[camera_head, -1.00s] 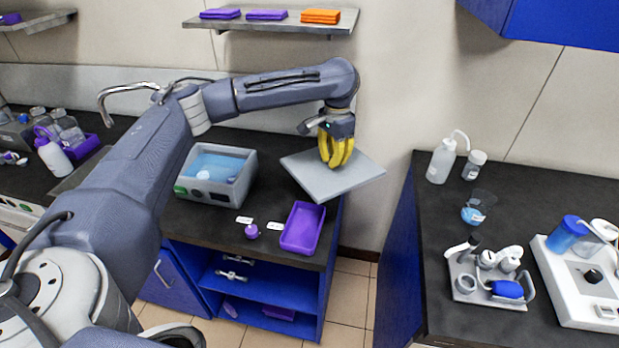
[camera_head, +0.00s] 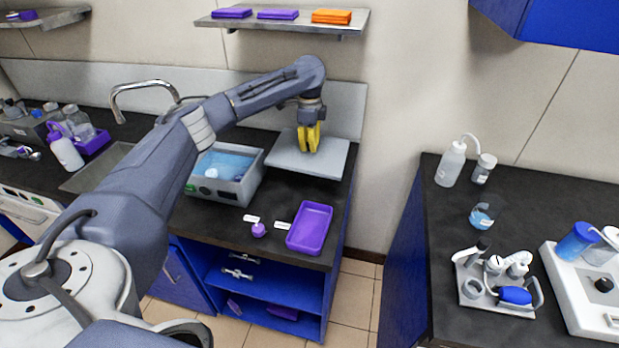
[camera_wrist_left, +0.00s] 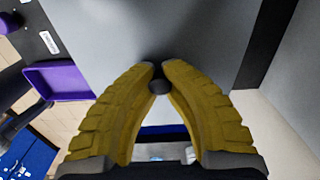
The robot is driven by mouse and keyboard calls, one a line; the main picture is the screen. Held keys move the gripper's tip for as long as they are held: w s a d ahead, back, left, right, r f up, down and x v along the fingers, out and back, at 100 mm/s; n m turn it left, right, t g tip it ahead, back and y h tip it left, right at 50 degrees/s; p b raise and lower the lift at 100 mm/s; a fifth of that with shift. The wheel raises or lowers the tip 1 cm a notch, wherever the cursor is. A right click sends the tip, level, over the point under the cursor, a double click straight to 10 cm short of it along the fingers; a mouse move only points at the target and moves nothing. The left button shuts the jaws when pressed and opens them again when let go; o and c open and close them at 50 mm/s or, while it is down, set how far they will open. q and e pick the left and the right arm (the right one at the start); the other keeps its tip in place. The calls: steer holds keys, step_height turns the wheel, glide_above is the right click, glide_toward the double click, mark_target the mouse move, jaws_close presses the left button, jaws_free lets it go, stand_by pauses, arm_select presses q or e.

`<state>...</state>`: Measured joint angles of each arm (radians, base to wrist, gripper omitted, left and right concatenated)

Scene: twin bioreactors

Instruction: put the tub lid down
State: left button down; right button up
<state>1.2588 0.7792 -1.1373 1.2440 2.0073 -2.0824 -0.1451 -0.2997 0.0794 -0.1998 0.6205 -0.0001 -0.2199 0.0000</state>
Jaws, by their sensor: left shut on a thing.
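The tub lid (camera_head: 325,160) is a flat grey plate, lying level at or just above the back right of the left counter, beside the tub; I cannot tell whether it touches the counter. My left gripper (camera_head: 309,150), with yellow fingers, is over the lid and shut on its small dark knob. The knob (camera_wrist_left: 159,86) shows between the fingertips in the left wrist view, with the lid's grey face (camera_wrist_left: 190,30) beyond. The tub (camera_head: 228,178) is a grey box with blue water and stands open to the left of the lid. My right gripper is not in view.
A purple tray (camera_head: 310,228) and a small purple-capped item (camera_head: 258,230) are at the counter's front. A shelf (camera_head: 285,22) with folded cloths hangs above. A floor gap separates this counter from the right one (camera_head: 430,270), which holds bottles and equipment.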

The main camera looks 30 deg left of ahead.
mark_target(310, 177)
arm_select(q)
steer(key=shift+a+h, duration=0.25)
steer(key=shift+h, duration=0.05)
steer(key=shift+f, duration=0.4)
steer(key=shift+d+f, duration=0.1)
steer(key=shift+f, duration=4.5)
steer(key=shift+f, duration=0.15)
steer(key=c, duration=1.5)
jaws_free()
steer(key=r, duration=0.8)
steer(key=a+r, duration=0.1)
steer(key=r, duration=0.3)
steer(key=shift+s+r, duration=0.1)
steer(key=shift+s, duration=0.05)
